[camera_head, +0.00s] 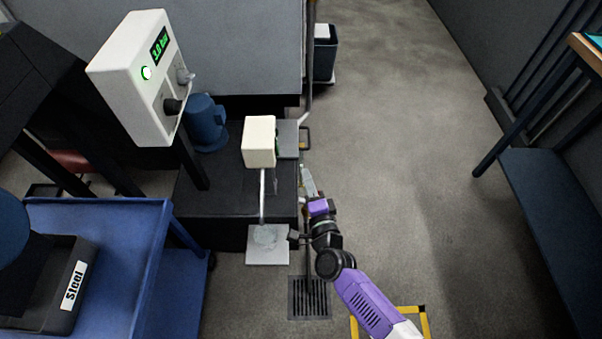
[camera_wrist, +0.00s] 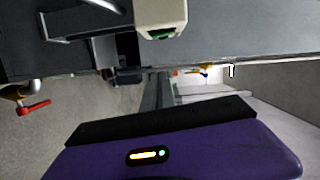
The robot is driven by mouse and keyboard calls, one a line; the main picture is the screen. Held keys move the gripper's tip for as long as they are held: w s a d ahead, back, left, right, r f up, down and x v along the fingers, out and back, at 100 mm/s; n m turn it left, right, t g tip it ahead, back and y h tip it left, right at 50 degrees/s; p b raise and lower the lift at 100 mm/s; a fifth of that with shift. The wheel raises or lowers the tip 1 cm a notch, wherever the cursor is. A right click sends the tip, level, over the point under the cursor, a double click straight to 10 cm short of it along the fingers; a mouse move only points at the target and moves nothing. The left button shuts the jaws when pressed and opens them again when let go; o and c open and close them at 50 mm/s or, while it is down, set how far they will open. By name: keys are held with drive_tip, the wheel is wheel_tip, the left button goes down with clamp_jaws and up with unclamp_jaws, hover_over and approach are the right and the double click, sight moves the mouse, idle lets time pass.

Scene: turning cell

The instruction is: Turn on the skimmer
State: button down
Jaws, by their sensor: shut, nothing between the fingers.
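The skimmer appears to be the cream box (camera_head: 259,141) on a grey bracket, with a thin band running down to a grey square plate (camera_head: 268,252). In the wrist view my gripper (camera_wrist: 165,118) is at the bottom, shut and empty.
A white control box (camera_head: 125,80) with a green lit display stands at upper left. A blue cart (camera_head: 120,230) with a bin marked Steel is at lower left. A red-handled valve (camera_wrist: 34,108) shows in the wrist view. The floor to the right is clear up to a bench (camera_head: 560,200).

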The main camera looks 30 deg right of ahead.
sight(277, 148)
drive_tip(key=w+a, duration=0.1)
drive_tip(key=w, duration=0.9)
drive_tip(key=shift+f+b, duration=0.35)
drive_tip(key=shift+b, duration=0.05)
drive_tip(key=shift+w+a+m+b, duration=0.1)
drive_tip(key=shift+a+m+b, duration=0.2)
drive_tip(key=shift+b, duration=0.25)
drive_tip(key=shift+f, duration=0.15)
